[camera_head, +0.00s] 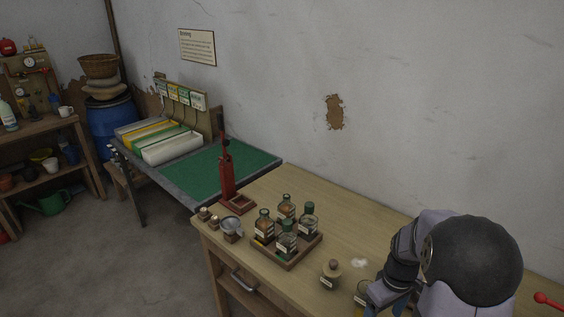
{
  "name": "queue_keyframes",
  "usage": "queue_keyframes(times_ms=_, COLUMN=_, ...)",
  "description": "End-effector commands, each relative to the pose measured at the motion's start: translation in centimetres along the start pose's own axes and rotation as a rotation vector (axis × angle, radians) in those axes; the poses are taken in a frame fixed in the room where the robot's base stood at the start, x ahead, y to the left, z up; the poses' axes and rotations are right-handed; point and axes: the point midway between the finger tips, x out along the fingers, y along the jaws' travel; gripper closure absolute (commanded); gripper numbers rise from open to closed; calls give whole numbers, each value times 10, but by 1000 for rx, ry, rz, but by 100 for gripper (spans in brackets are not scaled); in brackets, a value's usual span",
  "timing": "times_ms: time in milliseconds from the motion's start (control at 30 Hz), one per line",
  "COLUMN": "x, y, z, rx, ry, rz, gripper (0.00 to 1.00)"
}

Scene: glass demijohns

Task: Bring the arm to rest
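My arm (462,262) comes in at the lower right of the head view, folded low over the wooden bench (345,228). My gripper (384,297) is at the bottom edge, partly cut off and partly covered by the arm. A small glass jar (363,290) shows right beside it; I cannot tell whether they touch. The fingertips do not show clearly, so I cannot tell if the gripper is open or shut.
A wooden tray (286,266) with several dark-topped bottles stands left of my arm. A stoppered pot (331,273) stands between them. A red upright tool (227,178) and a metal cup (231,229) are farther left. A green-topped table (215,165) adjoins behind.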

Motion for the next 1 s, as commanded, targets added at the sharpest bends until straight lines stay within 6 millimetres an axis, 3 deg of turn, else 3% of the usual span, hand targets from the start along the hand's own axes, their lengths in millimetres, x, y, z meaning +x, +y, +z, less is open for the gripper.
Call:
queue_keyframes(times_ms=33, x=-10, y=-22, z=0, rx=28, ry=3, rz=2, gripper=28)
queue_keyframes(times_ms=200, x=-32, y=-88, z=17, rx=169, ry=4, rz=2, gripper=28)
queue_keyframes(times_ms=400, x=-42, y=-144, z=46, rx=311, ry=3, rz=2, gripper=28)
queue_keyframes(times_ms=600, x=-43, y=-168, z=65, rx=388, ry=1, rz=1, gripper=28)
queue_keyframes(times_ms=833, x=-40, y=-171, z=68, rx=403, ry=0, rz=1, gripper=28)
queue_keyframes(times_ms=1000, x=-24, y=-170, z=68, rx=402, ry=-1, rz=1, gripper=28)
